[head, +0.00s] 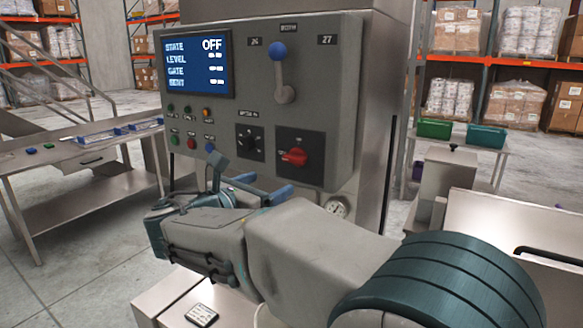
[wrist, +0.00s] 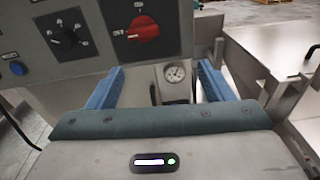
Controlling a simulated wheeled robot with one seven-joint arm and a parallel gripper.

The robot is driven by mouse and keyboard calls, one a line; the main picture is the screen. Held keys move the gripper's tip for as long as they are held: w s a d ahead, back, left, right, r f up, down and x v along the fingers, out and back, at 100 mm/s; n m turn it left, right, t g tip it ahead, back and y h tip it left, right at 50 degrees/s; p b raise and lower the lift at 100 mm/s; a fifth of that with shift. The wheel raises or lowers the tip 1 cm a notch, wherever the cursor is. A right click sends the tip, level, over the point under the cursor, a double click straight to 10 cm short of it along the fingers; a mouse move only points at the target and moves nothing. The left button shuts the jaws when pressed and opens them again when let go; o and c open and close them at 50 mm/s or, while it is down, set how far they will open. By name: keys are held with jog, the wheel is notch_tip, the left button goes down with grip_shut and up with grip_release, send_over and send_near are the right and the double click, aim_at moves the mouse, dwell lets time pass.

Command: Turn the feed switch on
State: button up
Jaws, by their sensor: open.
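The grey control panel (head: 340,120) carries a red rotary switch (head: 294,157) at lower right, its handle lying roughly sideways. To its left is a black rotary selector knob (head: 249,142). The small labels are too blurred to tell which is named feed. The screen (head: 198,60) reads STATE OFF. In the wrist view the red switch (wrist: 143,28) and black knob (wrist: 67,40) show at the top. My gripper (head: 265,186) is open and empty, below and in front of the red switch, apart from it. Its blue fingers (wrist: 160,80) frame empty space below the panel.
A lever with a blue ball (head: 278,51) stands upright between 26 and 27. Several small buttons (head: 191,144) sit left of the knobs. A round gauge (head: 337,207) is below the panel. A steel bench (head: 90,190) is at left; green bins (head: 435,128) are at right.

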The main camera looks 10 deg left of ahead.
aim_at(291, 160)
jog(key=shift+n+t+y, duration=0.3)
jog(key=shift+n+t, duration=0.2)
jog(key=shift+n, duration=0.1)
jog(key=x, duration=0.4)
jog(key=a+p+x, duration=0.1)
jog(key=x, duration=0.3)
jog(key=a+p+x, duration=0.1)
jog(key=x, duration=0.3)
jog(key=shift+w+r, duration=0.3)
jog(key=shift+w, duration=0.4)
jog(key=shift+c, duration=0.3)
jog(key=c, duration=0.9)
